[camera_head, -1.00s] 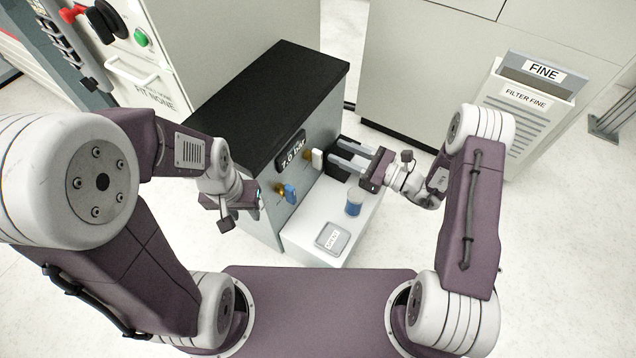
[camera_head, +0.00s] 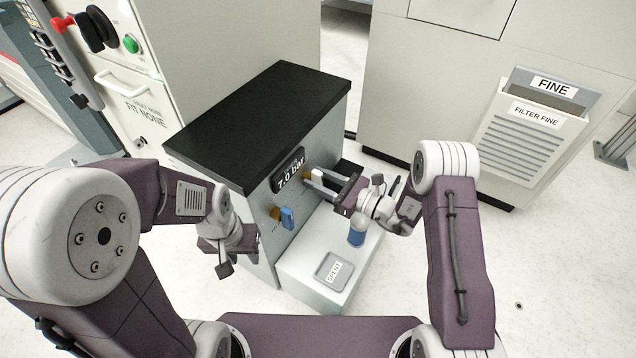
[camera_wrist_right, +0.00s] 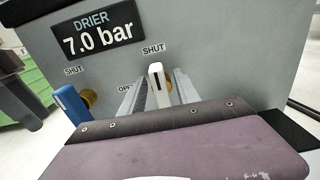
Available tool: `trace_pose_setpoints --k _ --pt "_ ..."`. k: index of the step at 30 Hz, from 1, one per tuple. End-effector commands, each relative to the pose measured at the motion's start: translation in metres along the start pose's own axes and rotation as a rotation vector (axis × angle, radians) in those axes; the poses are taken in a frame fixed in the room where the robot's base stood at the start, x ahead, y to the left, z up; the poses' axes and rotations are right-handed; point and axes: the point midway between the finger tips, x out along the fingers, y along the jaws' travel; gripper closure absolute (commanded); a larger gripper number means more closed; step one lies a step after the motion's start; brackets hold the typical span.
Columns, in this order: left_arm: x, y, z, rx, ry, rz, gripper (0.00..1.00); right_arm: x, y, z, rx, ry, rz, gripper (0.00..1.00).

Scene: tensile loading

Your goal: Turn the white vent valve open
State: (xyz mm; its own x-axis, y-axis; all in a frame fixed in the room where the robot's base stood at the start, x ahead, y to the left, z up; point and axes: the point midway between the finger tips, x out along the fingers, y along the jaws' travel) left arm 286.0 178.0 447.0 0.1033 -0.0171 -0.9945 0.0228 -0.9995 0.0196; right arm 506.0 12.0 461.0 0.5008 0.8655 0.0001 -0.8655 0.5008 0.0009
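The white vent valve handle (camera_head: 317,174) is on the front of the grey drier cabinet (camera_head: 323,130). In the right wrist view the white handle (camera_wrist_right: 157,85) stands upright, pointing at a SHUT label (camera_wrist_right: 153,48); part of an OPEN label shows to its lower left. My right gripper (camera_wrist_right: 159,92) is open, with one finger on each side of the handle and small gaps visible. It also shows at the panel in the head view (camera_head: 312,183). My left gripper (camera_head: 222,250) hangs left of the cabinet, away from the valve; its fingers are not clear.
A blue valve handle (camera_wrist_right: 70,105) with a brass stem is left of the white one. A display (camera_wrist_right: 98,36) reads 7.0 bar.

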Motion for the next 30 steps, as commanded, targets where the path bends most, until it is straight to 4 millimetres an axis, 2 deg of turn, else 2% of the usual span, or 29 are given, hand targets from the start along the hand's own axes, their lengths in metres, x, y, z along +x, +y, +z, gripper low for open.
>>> trace_pose_setpoints --k 5,6,10,20,30 --pt "-0.0005 0.0 -0.0001 0.0 0.0 0.0 0.64 0.0005 0.0 0.0008 0.0 0.0 0.0 0.62" --pt "-0.0005 0.0 0.0 0.0 0.0 0.0 0.64 0.0005 0.0 0.0008 0.0 0.0 0.0 0.65" --pt "-0.0005 0.0 -0.0001 0.0 0.0 0.0 0.64 0.0003 0.0001 0.0007 0.0 0.0 0.0 1.0" --pt "-0.0008 0.0 -0.0001 0.0 0.0 0.0 0.64 0.0002 0.0006 0.0005 -0.022 0.001 0.001 1.0" --pt "-0.0028 0.0001 -0.0003 0.0 0.0 0.0 0.64 0.0004 0.0031 0.0001 -0.228 0.001 0.002 1.0"
